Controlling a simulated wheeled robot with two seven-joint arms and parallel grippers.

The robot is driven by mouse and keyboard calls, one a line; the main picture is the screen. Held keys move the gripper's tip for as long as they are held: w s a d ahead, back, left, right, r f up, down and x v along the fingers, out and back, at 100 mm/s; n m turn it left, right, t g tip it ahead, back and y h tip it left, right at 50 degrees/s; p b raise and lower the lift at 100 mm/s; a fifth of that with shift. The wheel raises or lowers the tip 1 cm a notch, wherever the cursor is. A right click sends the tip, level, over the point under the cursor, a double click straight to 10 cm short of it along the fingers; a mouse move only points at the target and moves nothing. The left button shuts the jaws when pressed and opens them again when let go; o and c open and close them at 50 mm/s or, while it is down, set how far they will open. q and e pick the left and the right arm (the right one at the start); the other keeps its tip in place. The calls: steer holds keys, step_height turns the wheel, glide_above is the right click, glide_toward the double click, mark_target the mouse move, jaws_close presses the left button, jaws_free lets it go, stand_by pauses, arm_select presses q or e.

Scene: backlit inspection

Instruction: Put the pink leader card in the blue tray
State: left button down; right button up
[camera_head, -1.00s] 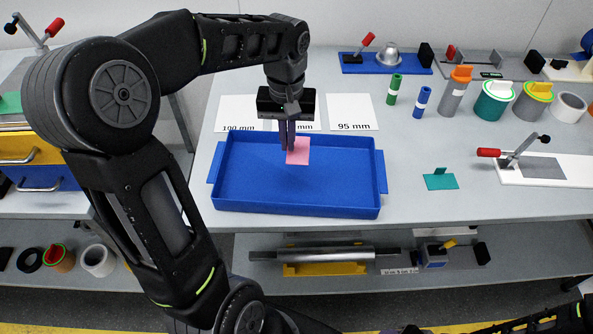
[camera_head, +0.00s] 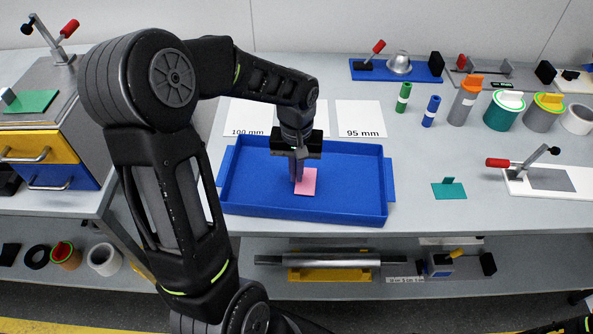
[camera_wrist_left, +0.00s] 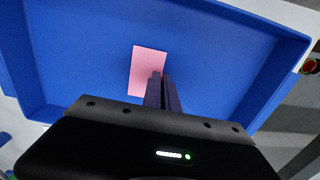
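The pink leader card (camera_head: 306,181) is inside the outline of the blue tray (camera_head: 360,169), left of the tray's middle. In the left wrist view the card (camera_wrist_left: 146,66) lies flat against the blue floor (camera_wrist_left: 90,50) behind it. My left gripper (camera_head: 297,181) points down into the tray, its fingers close together at the card. The fingers (camera_wrist_left: 162,80) hide where they grip. The card has moved with them, so they are shut on it. I cannot tell whether the card touches the tray floor. My right gripper is not in view.
White sheets, one marked 95 mm (camera_head: 360,118), lie behind the tray. A teal card with a tab (camera_head: 449,190) lies to its right, near a red-handled clamp (camera_head: 520,165). Green (camera_head: 403,97) and blue (camera_head: 431,111) cylinders stand behind. The table around the teal card is clear.

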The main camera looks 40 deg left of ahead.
arm_select(q)
steer(key=shift+f+b, duration=0.3)
steer(key=shift+f, duration=0.05)
steer(key=c, duration=1.7)
jaws_free()
steer(key=shift+r, duration=0.1)
step_height(320, 180, up, 12)
steer(key=shift+r, duration=0.25)
